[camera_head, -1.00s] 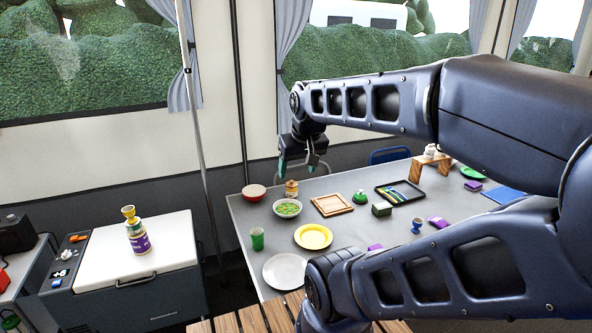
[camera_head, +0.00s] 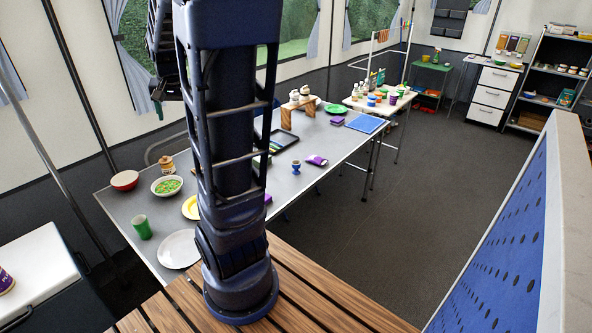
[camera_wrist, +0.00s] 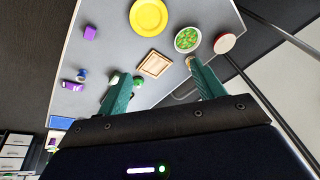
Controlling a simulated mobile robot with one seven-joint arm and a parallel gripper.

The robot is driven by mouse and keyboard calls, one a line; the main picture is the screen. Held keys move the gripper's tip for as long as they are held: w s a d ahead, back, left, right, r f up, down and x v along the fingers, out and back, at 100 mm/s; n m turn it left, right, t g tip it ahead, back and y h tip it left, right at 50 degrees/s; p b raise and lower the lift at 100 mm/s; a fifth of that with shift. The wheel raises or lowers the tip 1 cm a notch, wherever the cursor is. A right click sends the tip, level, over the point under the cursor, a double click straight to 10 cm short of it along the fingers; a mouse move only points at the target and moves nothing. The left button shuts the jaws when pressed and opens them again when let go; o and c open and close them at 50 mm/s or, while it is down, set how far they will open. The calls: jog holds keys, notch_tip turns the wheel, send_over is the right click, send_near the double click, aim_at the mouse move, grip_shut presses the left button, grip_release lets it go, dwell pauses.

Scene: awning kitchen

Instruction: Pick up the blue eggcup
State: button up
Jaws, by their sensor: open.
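The blue eggcup (camera_head: 296,167) stands upright on the grey table (camera_head: 325,150), near its long edge on the right side in the head view. In the wrist view the eggcup (camera_wrist: 83,74) is small, left of my fingers and beside a purple packet. My gripper (camera_wrist: 158,74) is open with nothing between its teal fingers. In the head view my gripper (camera_head: 157,103) is high at the upper left, partly cut off by my arm, well away from the eggcup.
Near the eggcup lies a purple packet (camera_head: 316,160). A green cup (camera_head: 141,227), white plate (camera_head: 179,249), soup bowl (camera_head: 167,186) and red bowl (camera_head: 125,180) stand at the near end. A wooden stand (camera_head: 297,112) is farther back. Dark floor lies right of the table.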

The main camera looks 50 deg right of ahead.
jog(key=w+d+f+m+g, duration=0.1)
jog(key=w+d+f+m, duration=0.25)
jog(key=d, duration=0.55)
jog(key=w+d+f+m, duration=0.25)
jog(key=d+f, duration=0.25)
jog(key=d, duration=0.4)
jog(key=w+d+f+m+g, duration=0.1)
jog(key=w+d+f+m, duration=0.1)
jog(key=d+f+m, duration=0.45)
jog(key=m+g, duration=0.2)
jog(key=m, duration=0.4)
send_near(297, 167)
jog(key=w+d+f, duration=0.1)
jog(key=w, duration=0.1)
jog(key=shift+n+h, duration=0.25)
jog(key=shift+h, duration=0.15)
jog(key=f, duration=0.7)
jog(key=d+f, duration=0.1)
jog(key=f, duration=0.2)
jog(key=shift+s+d+f, duration=0.1)
jog(key=shift+s+f, duration=0.1)
jog(key=shift+s, duration=0.2)
jog(key=c, duration=1.1)
